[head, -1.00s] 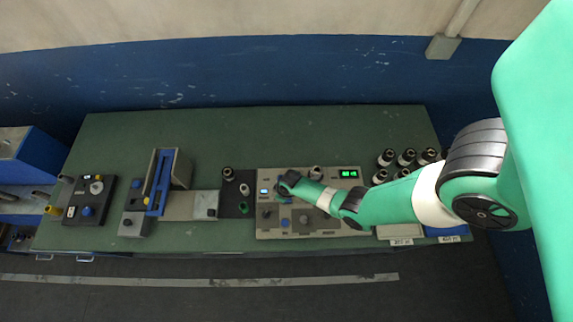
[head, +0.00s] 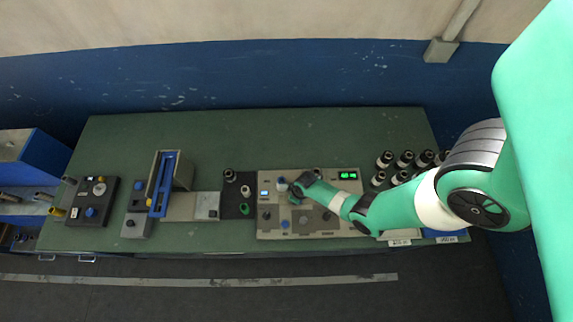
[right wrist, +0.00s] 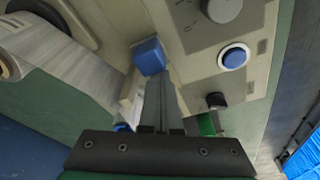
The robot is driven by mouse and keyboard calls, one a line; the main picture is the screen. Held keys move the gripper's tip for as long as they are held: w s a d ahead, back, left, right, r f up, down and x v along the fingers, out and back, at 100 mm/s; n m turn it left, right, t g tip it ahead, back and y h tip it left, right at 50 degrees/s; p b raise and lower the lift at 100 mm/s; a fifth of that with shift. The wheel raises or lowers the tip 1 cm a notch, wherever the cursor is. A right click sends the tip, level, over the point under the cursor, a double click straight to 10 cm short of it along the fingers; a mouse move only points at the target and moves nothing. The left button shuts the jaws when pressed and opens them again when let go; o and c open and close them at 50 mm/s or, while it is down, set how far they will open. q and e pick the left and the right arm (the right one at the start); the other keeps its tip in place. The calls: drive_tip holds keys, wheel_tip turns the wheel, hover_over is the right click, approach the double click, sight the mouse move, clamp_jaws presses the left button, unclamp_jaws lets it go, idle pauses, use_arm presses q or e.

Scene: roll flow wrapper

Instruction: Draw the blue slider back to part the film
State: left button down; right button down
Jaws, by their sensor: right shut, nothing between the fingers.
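The blue slider (right wrist: 148,56) shows as a small blue block on the beige panel (right wrist: 190,80) in the right wrist view. My right gripper (right wrist: 163,75) is shut and empty, its fingertips at the lower right of the block; I cannot tell whether they touch it. Pale film (right wrist: 60,70) stretches to the left of the block. In the head view my right gripper (head: 294,192) is over the left half of the panel (head: 345,222), and the arm hides part of it. The slider is not clear there. My left gripper is not in view.
Beside the slider on the panel are a blue button (right wrist: 233,57), a grey knob (right wrist: 222,8) and a black knob (right wrist: 216,100). Several film rolls (head: 384,160) stand at the right. A blue-railed fixture (head: 163,185) stands left. The back of the green table (head: 260,130) is clear.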

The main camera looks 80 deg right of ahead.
sight(304, 201)
drive_tip(key=shift+s+d+p, duration=0.2)
drive_tip(key=shift+s+p, duration=0.05)
drive_tip(key=shift+s, duration=0.7)
drive_tip(key=shift+s+d+p, duration=0.2)
drive_tip(key=shift+s, duration=0.7)
drive_tip(key=shift+s+d+p, duration=0.2)
drive_tip(key=shift+s+p, duration=0.05)
drive_tip(key=shift+s, duration=0.7)
drive_tip(key=shift+w+a, duration=0.15)
drive_tip(key=shift+w, duration=0.55)
wheel_tip(304, 201, up, 8)
drive_tip(key=p, duration=0.7)
